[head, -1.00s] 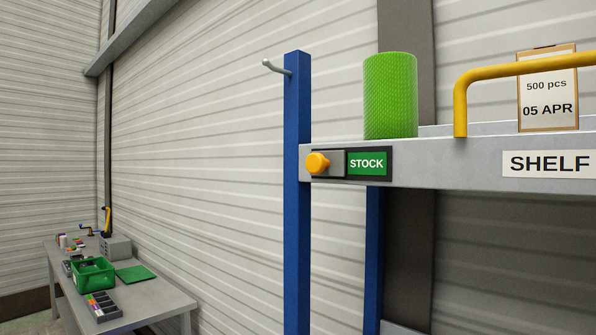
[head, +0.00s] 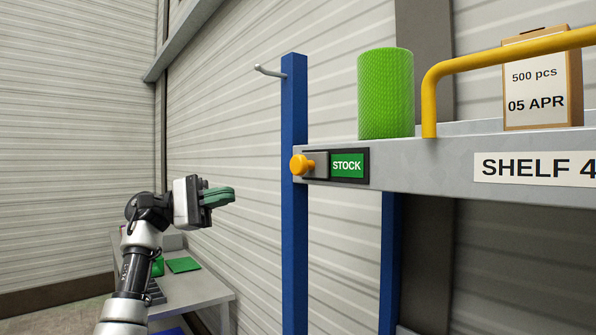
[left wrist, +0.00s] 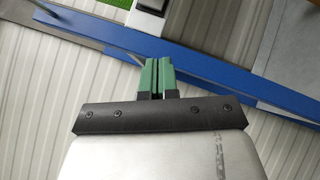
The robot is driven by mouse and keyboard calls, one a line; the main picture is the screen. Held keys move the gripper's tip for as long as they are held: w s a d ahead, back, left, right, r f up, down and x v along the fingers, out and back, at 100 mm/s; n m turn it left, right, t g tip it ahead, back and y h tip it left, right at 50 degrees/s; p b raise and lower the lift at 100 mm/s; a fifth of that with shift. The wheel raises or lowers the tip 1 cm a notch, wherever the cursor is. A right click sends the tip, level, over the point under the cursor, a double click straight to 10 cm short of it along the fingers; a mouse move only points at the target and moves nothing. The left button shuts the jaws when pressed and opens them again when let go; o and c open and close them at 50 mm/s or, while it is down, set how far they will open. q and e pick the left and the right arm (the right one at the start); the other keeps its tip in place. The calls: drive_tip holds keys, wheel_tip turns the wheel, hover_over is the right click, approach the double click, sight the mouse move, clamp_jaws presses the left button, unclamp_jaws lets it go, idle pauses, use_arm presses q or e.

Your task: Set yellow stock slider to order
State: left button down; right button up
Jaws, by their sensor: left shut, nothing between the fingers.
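The stock slider is a yellow-orange knob (head: 302,164) on a grey plate at the left end of the shelf's front edge. The knob sits at the left, and a green label (head: 347,166) reading STOCK shows to its right. My left gripper (head: 218,195) is shut and empty, with green fingers. In the head view it is left of the knob and a little lower, apart from it. In the left wrist view its fingers (left wrist: 158,77) are together in front of the blue post. The right gripper is not in view.
A blue post (head: 294,230) with a hook stands at the shelf's left end. The shelf (head: 430,163) holds a green mesh roll (head: 385,93), a yellow rail (head: 430,100) and a box (head: 543,80) marked 500 pcs. A grey workbench (head: 205,288) stands behind my left arm.

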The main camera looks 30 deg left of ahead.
use_arm(q)
drive_tip(key=s+r+m+y, duration=0.1)
drive_tip(key=s+r+m, duration=0.1)
drive_tip(key=p, duration=0.6)
approach(305, 165)
drive_tip(key=w+d, duration=0.3)
drive_tip(key=w, duration=0.2)
drive_tip(key=shift+s+r, duration=0.15)
drive_tip(key=shift+s, duration=0.15)
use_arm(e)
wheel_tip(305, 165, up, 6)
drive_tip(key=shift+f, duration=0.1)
use_arm(q)
drive_tip(key=shift+d, duration=0.1)
